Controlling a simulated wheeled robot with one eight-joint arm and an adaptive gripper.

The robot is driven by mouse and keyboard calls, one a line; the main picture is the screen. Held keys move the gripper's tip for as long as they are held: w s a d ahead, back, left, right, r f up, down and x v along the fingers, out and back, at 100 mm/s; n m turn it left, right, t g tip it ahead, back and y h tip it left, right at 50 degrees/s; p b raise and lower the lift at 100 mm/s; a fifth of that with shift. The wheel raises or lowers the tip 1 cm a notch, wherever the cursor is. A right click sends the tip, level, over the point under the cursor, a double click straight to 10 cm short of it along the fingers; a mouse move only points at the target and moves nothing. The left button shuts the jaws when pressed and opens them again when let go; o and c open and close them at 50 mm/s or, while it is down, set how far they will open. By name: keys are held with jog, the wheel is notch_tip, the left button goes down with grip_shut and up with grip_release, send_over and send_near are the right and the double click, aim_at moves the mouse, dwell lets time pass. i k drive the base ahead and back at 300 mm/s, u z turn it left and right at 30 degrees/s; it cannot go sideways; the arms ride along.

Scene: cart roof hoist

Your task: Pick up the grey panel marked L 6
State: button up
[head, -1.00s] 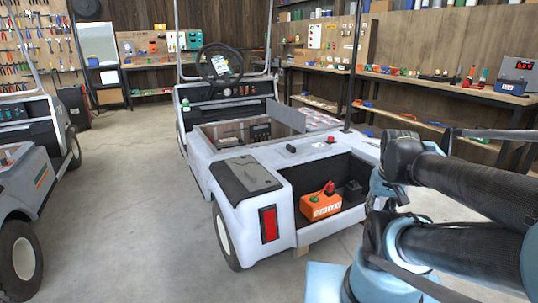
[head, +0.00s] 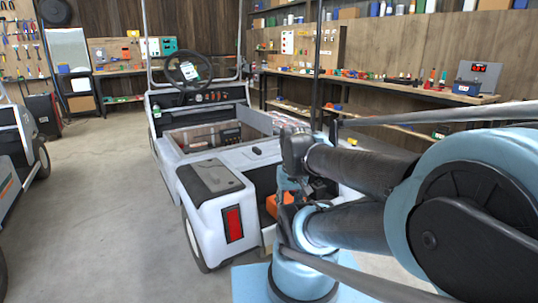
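A plain grey panel (head: 256,121) stands at the right side of the open bay in the middle of the white cart (head: 202,220). I cannot read any L 6 mark on it or elsewhere. A dark grey lid (head: 209,177) lies on the cart's rear left corner. My arm reaches in from the right and covers the right part of the cart's rear. I cannot make out my gripper or its fingers, so its distance from the panel does not show.
An orange box (head: 279,204) sits in the cart's rear recess, partly behind my arm. A second cart (head: 22,150) stands at the left edge. Floor (head: 100,210) between the carts is clear. A workbench (head: 390,88) runs along the back right wall.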

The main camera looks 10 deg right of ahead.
aim_at(256, 153)
jog(key=u, duration=0.1)
jog(key=i, duration=1)
jog(key=z, duration=0.1)
